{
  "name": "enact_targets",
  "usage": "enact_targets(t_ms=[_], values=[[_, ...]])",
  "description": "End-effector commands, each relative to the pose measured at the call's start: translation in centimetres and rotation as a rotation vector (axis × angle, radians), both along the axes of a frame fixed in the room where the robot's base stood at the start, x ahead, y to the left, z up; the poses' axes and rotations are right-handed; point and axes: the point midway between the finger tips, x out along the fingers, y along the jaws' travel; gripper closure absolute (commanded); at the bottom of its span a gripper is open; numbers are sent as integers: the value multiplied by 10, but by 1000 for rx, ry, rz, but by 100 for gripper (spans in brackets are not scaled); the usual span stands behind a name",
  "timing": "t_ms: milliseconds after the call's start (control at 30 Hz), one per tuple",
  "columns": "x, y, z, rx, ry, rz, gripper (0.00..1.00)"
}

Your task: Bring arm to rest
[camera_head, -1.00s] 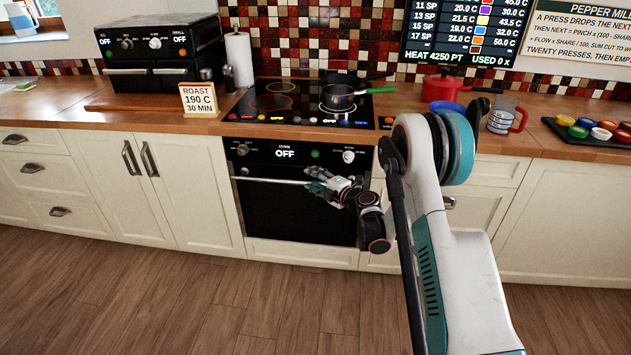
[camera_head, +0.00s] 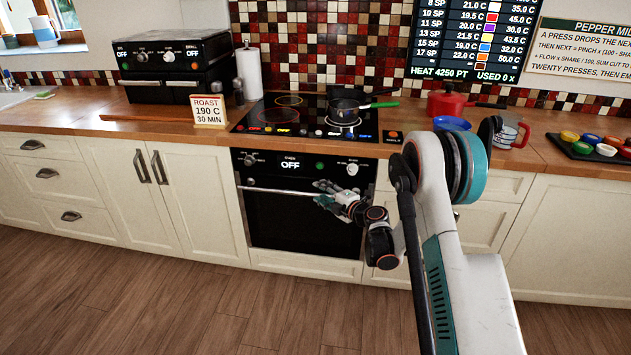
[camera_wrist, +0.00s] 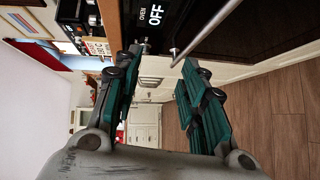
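My gripper (camera_head: 322,192) is in front of the oven door in the head view, near the right part of the oven handle (camera_head: 275,190). In the wrist view my gripper (camera_wrist: 155,85) shows two green-and-black fingers standing apart with nothing between them. The handle bar (camera_wrist: 205,32) lies beyond the fingertips there, and whether they touch it I cannot tell. The oven (camera_head: 300,220) is closed and its display reads OFF. My arm reaches in from the lower right, bent at the elbow.
A black pan (camera_head: 345,108) stands on the cooktop (camera_head: 270,112). A red pot (camera_head: 452,103), a blue bowl (camera_head: 451,124) and a mug (camera_head: 508,133) are on the counter at right. A "ROAST 190 C 30 MIN" sign (camera_head: 209,111) stands left. The wooden floor (camera_head: 200,310) is clear.

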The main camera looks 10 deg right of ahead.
Motion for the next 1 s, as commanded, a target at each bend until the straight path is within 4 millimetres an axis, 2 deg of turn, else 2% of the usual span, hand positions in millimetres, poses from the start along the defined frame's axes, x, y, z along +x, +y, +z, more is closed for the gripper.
enact_targets(t_ms=[67,167,333,500,600,800,1000], values=[[1,-1,16,19,-9,-16,62],[3,-6,54,67,-33,-62,62],[0,-22,140,197,-74,-185,62],[-16,-42,214,332,-91,-318,62],[-31,-55,249,410,-87,-397,62],[-73,-79,301,561,-48,-557,62],[-128,-96,326,703,32,-711,62]])
